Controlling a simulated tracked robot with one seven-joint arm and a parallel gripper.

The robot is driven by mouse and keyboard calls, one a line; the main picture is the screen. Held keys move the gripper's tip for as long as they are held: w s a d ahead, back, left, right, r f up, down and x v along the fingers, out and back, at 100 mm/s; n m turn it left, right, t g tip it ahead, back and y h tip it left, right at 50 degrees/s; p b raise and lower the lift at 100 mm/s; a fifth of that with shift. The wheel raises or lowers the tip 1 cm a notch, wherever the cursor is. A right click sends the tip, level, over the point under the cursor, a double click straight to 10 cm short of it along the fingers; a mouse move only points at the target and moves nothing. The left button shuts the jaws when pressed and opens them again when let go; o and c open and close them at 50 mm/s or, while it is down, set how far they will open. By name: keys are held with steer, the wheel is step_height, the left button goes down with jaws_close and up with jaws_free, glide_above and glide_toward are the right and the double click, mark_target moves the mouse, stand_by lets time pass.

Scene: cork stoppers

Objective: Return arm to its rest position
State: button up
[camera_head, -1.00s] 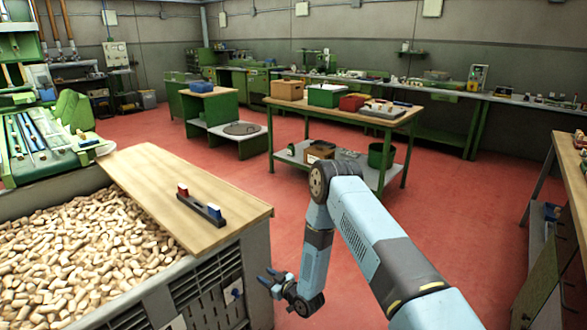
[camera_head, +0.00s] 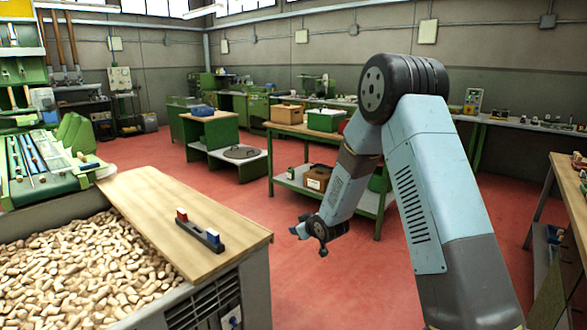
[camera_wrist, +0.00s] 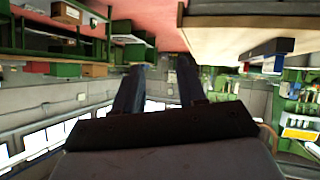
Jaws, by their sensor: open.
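My gripper (camera_head: 300,229) hangs at the end of my bent arm, over the red floor to the right of the wooden board. It is open and empty. In the wrist view its two dark fingers (camera_wrist: 160,82) stand apart with nothing between them. That view appears upside down, with the red floor at the top and windows at the bottom. My arm's elbow is raised high in the head view and covers part of the workbench behind it.
A wooden board (camera_head: 160,205) lies across a crate full of cork stoppers (camera_head: 75,270). A dark holder with red and blue ends (camera_head: 200,233) sits on the board. A green-legged workbench (camera_head: 300,131) stands behind my arm. Another bench (camera_head: 570,172) is at the right. Red floor lies between.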

steer(key=s+d+r+m+h, duration=0.1)
steer(key=s+d+r+h, duration=0.1)
steer(key=s+d+r, duration=0.4)
steer(key=s+d+r+m+g+h, duration=0.15)
steer(key=s+d+r, duration=0.25)
steer(key=r, duration=0.5)
steer(key=s+d+r+m+h, duration=0.1)
steer(key=s+d+r+m, duration=0.1)
steer(key=s+d+r, duration=0.4)
steer(key=s+d+r+m+g, duration=0.1)
steer(key=s+r, duration=0.3)
steer(key=s, duration=1)
steer(key=s+d+r+m+g+h, duration=0.1)
steer(key=s+d+r+m+g, duration=0.1)
steer(key=s, duration=1.3)
step_height(320, 180, up, 2)
steer(key=shift+d+m, duration=0.65)
steer(key=shift+d, duration=0.6)
